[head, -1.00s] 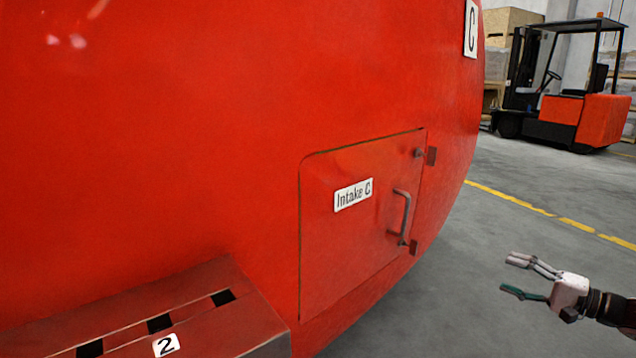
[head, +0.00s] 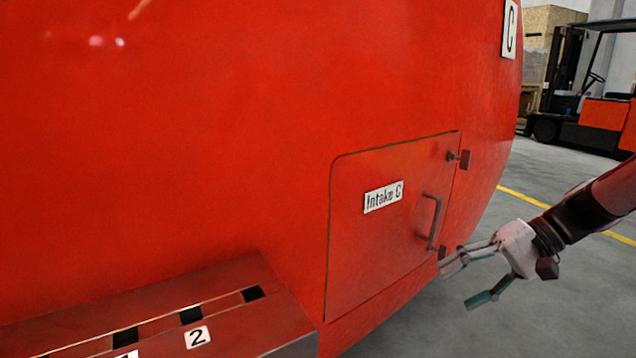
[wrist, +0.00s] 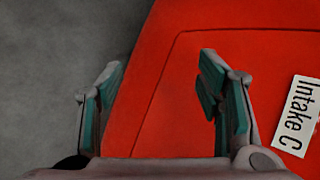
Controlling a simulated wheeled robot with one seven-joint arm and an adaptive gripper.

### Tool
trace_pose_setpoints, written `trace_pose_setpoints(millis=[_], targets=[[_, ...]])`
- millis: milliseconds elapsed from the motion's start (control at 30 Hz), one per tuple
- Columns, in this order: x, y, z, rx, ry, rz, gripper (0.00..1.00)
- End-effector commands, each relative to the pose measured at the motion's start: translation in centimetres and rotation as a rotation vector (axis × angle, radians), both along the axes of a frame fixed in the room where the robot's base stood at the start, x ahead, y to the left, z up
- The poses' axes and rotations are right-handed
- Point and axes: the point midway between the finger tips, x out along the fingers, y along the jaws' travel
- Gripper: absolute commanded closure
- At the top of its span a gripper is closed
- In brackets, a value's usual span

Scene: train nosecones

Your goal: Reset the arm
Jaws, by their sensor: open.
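My gripper (head: 468,282) is at the right in the head view, beside the lower right edge of the red hatch marked Intake C (head: 385,235). Its two fingers are spread apart with nothing between them. In the wrist view my gripper (wrist: 160,95) is open too, with green finger pads. The hatch (wrist: 240,80) and its label (wrist: 295,117) show beyond the right finger. The hatch looks closed, with its grey handle (head: 431,222) on the right side. I cannot tell whether a finger touches the red body.
The large red nosecone (head: 200,130) fills the left and middle. A red ledge with dark slots and a number 2 label (head: 198,337) juts out at lower left. An orange forklift (head: 603,112) stands at the back right. Grey floor (head: 540,180) lies open between.

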Motion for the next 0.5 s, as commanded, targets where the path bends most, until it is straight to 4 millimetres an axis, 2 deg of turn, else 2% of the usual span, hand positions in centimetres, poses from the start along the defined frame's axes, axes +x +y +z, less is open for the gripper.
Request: trace_pose_setpoints(millis=[33,200,300,500], targets=[[-1.5,1.7,0.9,-0.057,0.017,0.040,0.40],[-6.7,5.4,2.9,-0.228,0.073,0.131,0.40],[-10.0,7.0,4.0,-0.327,0.090,0.172,0.40],[-16.8,8.9,5.4,-0.513,0.096,0.225,0.40]])
